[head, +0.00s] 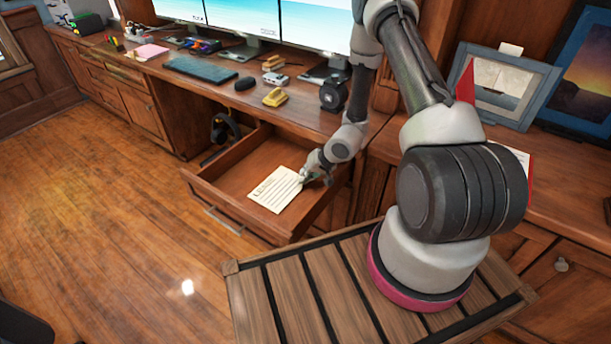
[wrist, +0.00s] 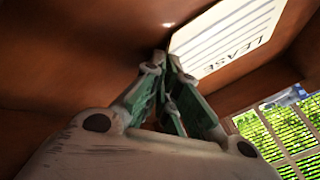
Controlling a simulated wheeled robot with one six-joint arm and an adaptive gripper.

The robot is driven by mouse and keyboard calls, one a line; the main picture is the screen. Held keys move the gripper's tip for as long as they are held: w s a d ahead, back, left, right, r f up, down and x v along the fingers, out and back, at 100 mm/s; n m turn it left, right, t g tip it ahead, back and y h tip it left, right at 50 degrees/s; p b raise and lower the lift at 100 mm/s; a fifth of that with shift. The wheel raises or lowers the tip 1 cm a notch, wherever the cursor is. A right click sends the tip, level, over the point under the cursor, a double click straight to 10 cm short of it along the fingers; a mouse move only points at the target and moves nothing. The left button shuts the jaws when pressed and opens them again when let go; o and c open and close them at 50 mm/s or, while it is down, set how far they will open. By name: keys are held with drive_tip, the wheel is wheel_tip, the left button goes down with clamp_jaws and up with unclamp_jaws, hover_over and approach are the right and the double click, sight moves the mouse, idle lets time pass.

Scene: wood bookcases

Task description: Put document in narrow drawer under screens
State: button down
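The document (head: 276,190) is a white sheet with lines of print; in the wrist view it (wrist: 228,38) reads "LEASE". The narrow drawer (head: 238,206) under the screens (head: 308,22) is pulled open. The document is within the drawer's outline, near its right side; I cannot tell whether it touches the drawer floor. My gripper (head: 316,172) is at the document's right edge, inside the drawer opening. In the wrist view my gripper's fingertips (wrist: 166,64) come close together at the document's edge and appear shut on it.
The desktop above holds a keyboard (head: 200,69), a mouse (head: 245,83), a yellow stapler (head: 276,97) and a black round object (head: 333,95). Headphones (head: 224,128) hang left of the drawer. Picture frames (head: 502,86) stand at the right. The wooden floor (head: 100,230) at left is clear.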

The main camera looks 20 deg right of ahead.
drive_tip(key=shift+f, duration=0.15)
drive_tip(key=c, duration=1.6)
unclamp_jaws()
drive_tip(key=shift+c, duration=0.2)
